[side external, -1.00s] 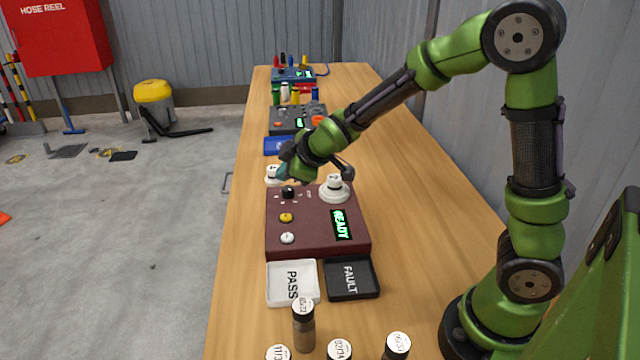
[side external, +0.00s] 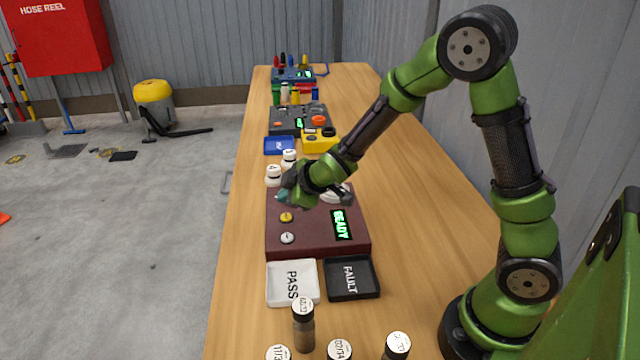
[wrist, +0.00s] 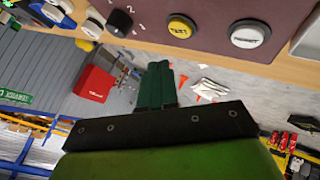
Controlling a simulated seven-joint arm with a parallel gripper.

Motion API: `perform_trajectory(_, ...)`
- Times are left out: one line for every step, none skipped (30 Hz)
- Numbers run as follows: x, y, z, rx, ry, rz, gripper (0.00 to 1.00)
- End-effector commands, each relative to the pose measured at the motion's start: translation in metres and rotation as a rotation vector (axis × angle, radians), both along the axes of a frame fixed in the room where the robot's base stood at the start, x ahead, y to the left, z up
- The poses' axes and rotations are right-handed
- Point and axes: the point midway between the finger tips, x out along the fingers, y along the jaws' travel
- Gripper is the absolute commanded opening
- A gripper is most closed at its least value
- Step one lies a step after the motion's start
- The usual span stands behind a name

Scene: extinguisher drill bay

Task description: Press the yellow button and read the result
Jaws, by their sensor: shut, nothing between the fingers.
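The maroon test box (side external: 310,240) sits on the bench, its green display (side external: 342,225) reading READY. The yellow button (side external: 286,217) is on its top, and it also shows in the wrist view (wrist: 181,28), marked with a word like TEST. A white button (side external: 287,238) lies nearer the camera on the same face. My gripper (side external: 283,196) is over the far left part of the box, just beyond the yellow button and apart from it. In the wrist view my gripper (wrist: 157,72) has its teal fingers shut together and empty. My gripper and arm hide the black knob and most of the white-capped piece on the box in the side view.
A white PASS tray (side external: 292,283) and a black FAULT tray (side external: 351,278) lie in front of the box. Several capped vials stand nearer the camera.

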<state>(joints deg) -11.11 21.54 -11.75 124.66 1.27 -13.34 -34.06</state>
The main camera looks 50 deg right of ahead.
Motion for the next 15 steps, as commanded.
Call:
perform_trajectory(0.000,0.000,-0.007,0.000,0.004,-0.001,0.00)
perform_trajectory(0.000,0.000,-0.010,-0.001,0.003,0.001,0.00)
perform_trajectory(0.000,0.000,-0.014,-0.001,0.004,0.000,0.00)
perform_trajectory(0.000,0.000,-0.016,-0.001,0.004,0.000,0.00)
perform_trajectory(0.000,0.000,-0.017,-0.001,0.002,0.000,0.00)
perform_trajectory(0.000,0.000,-0.020,0.000,0.002,-0.001,0.00)
perform_trajectory(0.000,0.000,-0.021,0.000,0.002,-0.001,0.00)
perform_trajectory(0.000,0.000,-0.022,0.000,0.002,-0.001,0.00)
perform_trajectory(0.000,0.000,-0.023,0.001,0.001,-0.001,0.00)
perform_trajectory(0.000,0.000,-0.023,0.001,0.001,-0.001,0.00)
perform_trajectory(0.000,0.000,-0.024,0.001,0.001,-0.001,0.00)
perform_trajectory(0.000,0.000,-0.024,0.001,0.001,0.000,0.00)
perform_trajectory(0.000,0.000,-0.024,0.001,0.000,-0.001,0.00)
perform_trajectory(0.000,0.000,-0.024,0.001,0.000,-0.001,0.00)
perform_trajectory(0.000,0.000,-0.024,0.001,0.000,-0.001,0.00)
